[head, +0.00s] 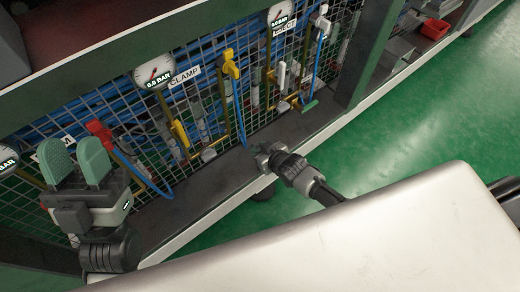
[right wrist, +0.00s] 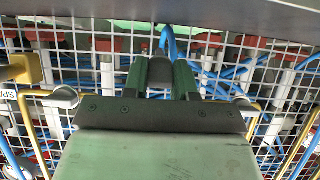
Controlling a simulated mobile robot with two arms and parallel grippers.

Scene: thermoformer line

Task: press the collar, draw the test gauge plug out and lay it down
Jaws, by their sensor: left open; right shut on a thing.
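My right gripper (head: 268,153) is at the dark ledge below the mesh panel. In the right wrist view, the gripper (right wrist: 161,82) is shut on a grey cylindrical part (right wrist: 160,72), mostly hidden between the dark green fingers. A blue hose (right wrist: 166,40) shows just beyond it. I cannot tell whether the held part is the test gauge plug or the collar. In the head view a blue hose (head: 240,115) hangs down to near this gripper. My left gripper (head: 78,165) is open and empty, its two green pads pointing up, in front of the panel at the left.
The mesh panel carries round gauges (head: 153,70), a CLAMP label (head: 185,76), a yellow valve handle (head: 231,64) and a red one (head: 100,131). The dark ledge (head: 205,195) is mostly bare. A red bin (head: 434,29) stands at the far right. Green floor (head: 420,120) is open there.

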